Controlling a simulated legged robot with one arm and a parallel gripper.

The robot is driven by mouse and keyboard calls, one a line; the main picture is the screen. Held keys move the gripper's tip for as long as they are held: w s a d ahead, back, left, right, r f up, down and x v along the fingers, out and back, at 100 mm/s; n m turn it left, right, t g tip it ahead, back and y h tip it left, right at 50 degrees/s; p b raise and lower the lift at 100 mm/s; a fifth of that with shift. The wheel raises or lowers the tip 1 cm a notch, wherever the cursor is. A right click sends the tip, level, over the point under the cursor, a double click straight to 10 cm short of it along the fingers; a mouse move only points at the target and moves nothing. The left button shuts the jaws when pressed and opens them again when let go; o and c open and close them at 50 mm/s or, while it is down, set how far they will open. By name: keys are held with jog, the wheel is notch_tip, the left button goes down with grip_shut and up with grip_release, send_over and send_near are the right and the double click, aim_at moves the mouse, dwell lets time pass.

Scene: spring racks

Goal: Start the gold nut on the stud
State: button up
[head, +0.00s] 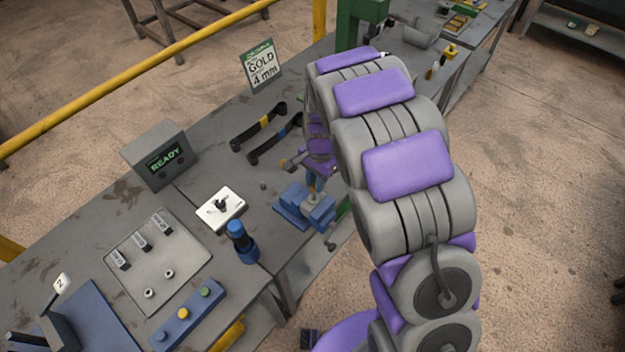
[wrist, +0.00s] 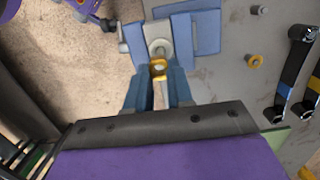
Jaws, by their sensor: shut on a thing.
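My gripper (wrist: 159,80) points down at the blue vise (wrist: 199,30), its two blue fingers shut on the gold nut (wrist: 158,68). The nut sits at the fingertips, right by a round grey piece (wrist: 160,47) held in the vise. The stud is not clearly distinct in the wrist view; I cannot tell whether the nut touches it or is above it. In the head view the vise (head: 291,208) stands at the bench edge, with my gripper (head: 313,187) just above it; the nut is too small to make out there.
Two dark wrenches (head: 262,121) with yellow and blue bands lie behind the vise. A gold ring-like piece (wrist: 253,60) lies loose on the bench. A white plate (head: 220,209), a blue-topped cylinder (head: 241,240) and a READY display (head: 160,157) stand to the left.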

jog(key=shift+a+f, duration=0.2)
jog(key=shift+a, duration=0.9)
jog(key=shift+d+r, duration=0.1)
jog(key=shift+d, duration=1.9)
jog(key=shift+a, duration=0.6)
jog(key=shift+a, duration=0.15)
jog(key=shift+a, duration=0.75)
jog(key=shift+d, duration=0.45)
jog(key=shift+a+f, duration=0.1)
jog(key=shift+f, duration=0.15)
jog(key=shift+a+f, duration=0.1)
jog(key=shift+a, duration=0.1)
